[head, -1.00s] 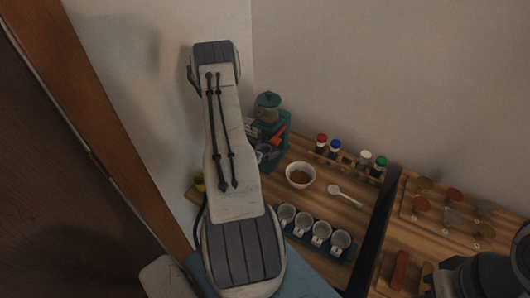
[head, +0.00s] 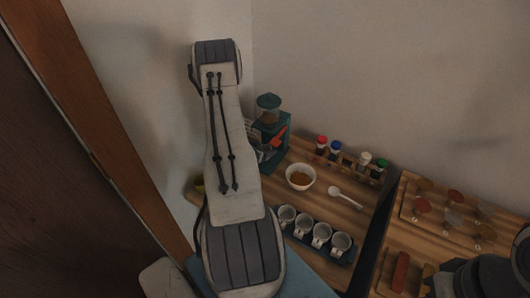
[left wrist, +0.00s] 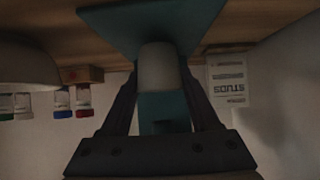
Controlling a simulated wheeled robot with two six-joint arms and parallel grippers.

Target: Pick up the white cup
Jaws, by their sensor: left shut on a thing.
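A pale white cup (left wrist: 158,66) shows between the fingers of my left gripper (left wrist: 159,75) in the left wrist view, where the scene appears upside down. The fingers are shut on its two sides. The cup is at a teal coffee machine (left wrist: 160,20); I cannot tell whether it still touches the machine's base. In the head view the machine (head: 271,118) stands in the corner, and my left arm hides much of the space in front of it. I cannot make out the held cup there. My right gripper is not seen.
Several cups (head: 321,234) stand in a row on a dark tray. A bowl (head: 300,177) with brown contents and a white spoon (head: 345,197) lie behind them. Capped jars (head: 335,148) line the back. A wooden board (head: 447,215) is at the right. Walls close the corner.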

